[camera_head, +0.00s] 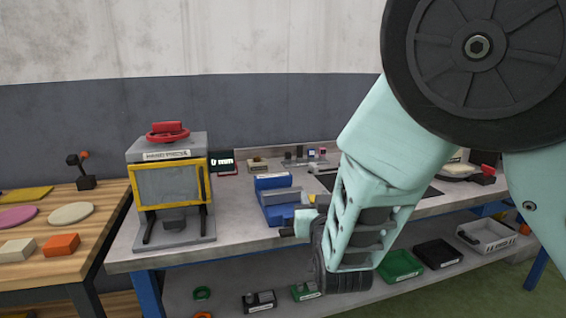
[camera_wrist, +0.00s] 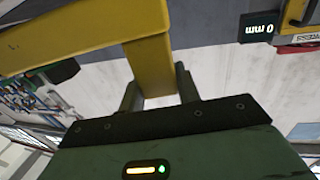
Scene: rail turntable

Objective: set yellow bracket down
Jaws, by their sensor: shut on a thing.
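The yellow bracket (camera_wrist: 150,62) is large and close in the wrist view, an angled piece with a long bar running to the upper left. My gripper (camera_wrist: 160,88) is shut on its short leg, with one grey finger on each side. In the head view my arm covers most of the gripper, and I cannot make out the bracket there. No contact between the bracket and a surface shows.
The grey bench (camera_head: 238,240) holds a press with a yellow-framed guard (camera_head: 170,183), a blue fixture (camera_head: 277,200) and a small display (camera_head: 223,163). A wooden table (camera_head: 95,225) with flat pieces stands at left. Trays, including a green one (camera_head: 400,265), sit on the lower shelf.

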